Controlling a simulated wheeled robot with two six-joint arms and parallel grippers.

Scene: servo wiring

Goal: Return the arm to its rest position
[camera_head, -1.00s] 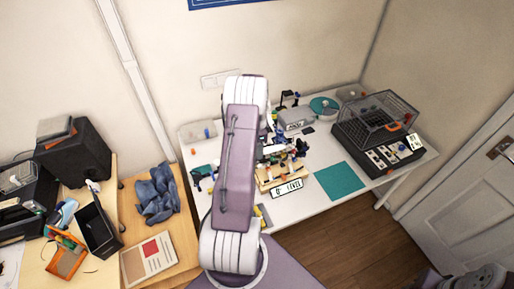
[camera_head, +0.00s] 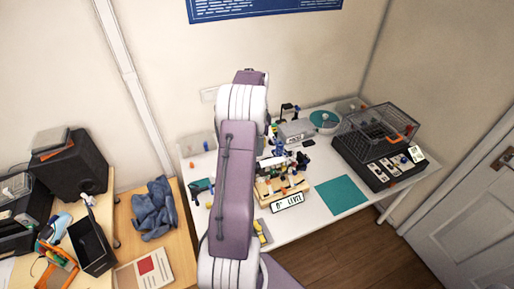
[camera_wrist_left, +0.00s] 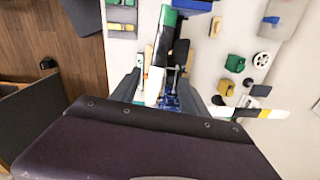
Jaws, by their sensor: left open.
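My left arm (camera_head: 238,170) rises through the middle of the head view, with a purple link between white joints. It reaches over the left part of the white table and hides what lies behind it. My left gripper is hidden in the head view. In the left wrist view my left gripper (camera_wrist_left: 165,80) is open, its two grey fingers spread apart above the table. A blue part (camera_wrist_left: 170,103) and a white, black and green bar (camera_wrist_left: 160,50) show between the fingers; no grip on them is visible. My right gripper is not in view.
The white table (camera_head: 300,225) holds a wooden stand (camera_head: 268,190) with a sign, a teal mat (camera_head: 341,195), a wire cage on a black box (camera_head: 380,145) and a grey box (camera_head: 296,131). A wooden desk with blue cloth (camera_head: 154,207) and a speaker (camera_head: 75,165) stands left.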

